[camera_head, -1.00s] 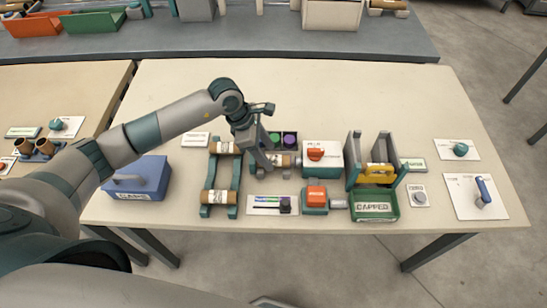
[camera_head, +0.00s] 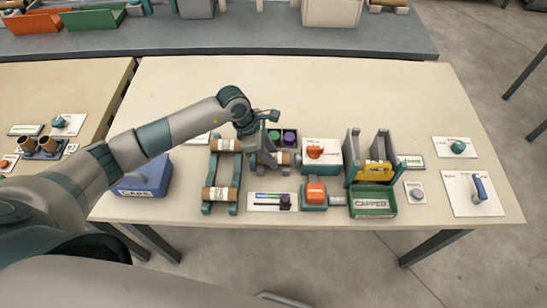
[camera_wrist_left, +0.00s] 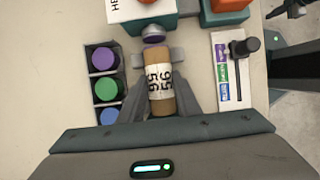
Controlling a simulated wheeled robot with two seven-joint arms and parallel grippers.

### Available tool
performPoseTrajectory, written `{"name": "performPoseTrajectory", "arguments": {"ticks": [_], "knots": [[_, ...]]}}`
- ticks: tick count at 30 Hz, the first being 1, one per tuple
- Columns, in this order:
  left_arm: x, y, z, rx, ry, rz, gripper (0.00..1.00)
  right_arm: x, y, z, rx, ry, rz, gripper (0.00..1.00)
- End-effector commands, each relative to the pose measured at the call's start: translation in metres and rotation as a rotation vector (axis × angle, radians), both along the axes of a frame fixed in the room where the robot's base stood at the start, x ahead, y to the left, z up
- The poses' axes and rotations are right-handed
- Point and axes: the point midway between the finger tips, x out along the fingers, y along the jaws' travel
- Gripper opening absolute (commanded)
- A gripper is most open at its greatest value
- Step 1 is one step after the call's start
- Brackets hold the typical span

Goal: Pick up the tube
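A brown cardboard tube (camera_wrist_left: 161,85) with a white label reading "95" and "56" lies between the fingers of my left gripper (camera_wrist_left: 161,92) in the left wrist view. The fingers reach down on both sides of it, and they look slightly apart from it. In the head view, my left gripper (camera_head: 264,160) is low over the table, and this tube (camera_head: 283,158) is partly hidden by it. Two more labelled tubes (camera_head: 220,194) lie on a green rack to the left. My right gripper is not in view.
A black tray (camera_wrist_left: 90,71) holds purple, green and blue caps beside the gripper. A slider panel (camera_head: 272,201), the white box with an orange knob (camera_head: 322,155), and a green CAPPED bin (camera_head: 373,210) stand nearby. A blue CAPS box (camera_head: 146,180) is at left. The back of the table is clear.

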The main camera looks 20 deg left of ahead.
Motion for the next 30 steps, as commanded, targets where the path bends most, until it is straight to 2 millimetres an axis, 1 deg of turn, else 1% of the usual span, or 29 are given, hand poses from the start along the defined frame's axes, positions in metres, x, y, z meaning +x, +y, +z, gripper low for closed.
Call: {"name": "performPoseTrajectory", "arguments": {"ticks": [9,14,17,20,30], "knots": [[0.000,0.000,0.000,0.000,-0.001,0.000,0.09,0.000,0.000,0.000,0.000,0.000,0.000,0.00],[0.001,0.000,0.006,0.000,-0.002,0.001,0.09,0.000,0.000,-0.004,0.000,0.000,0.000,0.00],[0.001,0.000,0.014,-0.001,-0.004,-0.001,0.09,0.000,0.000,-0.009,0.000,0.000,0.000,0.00],[0.001,0.000,0.028,-0.001,-0.005,-0.001,0.09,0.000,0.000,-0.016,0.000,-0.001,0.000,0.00],[0.001,0.000,0.082,-0.001,-0.004,-0.001,0.09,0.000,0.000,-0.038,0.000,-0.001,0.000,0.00]]}}
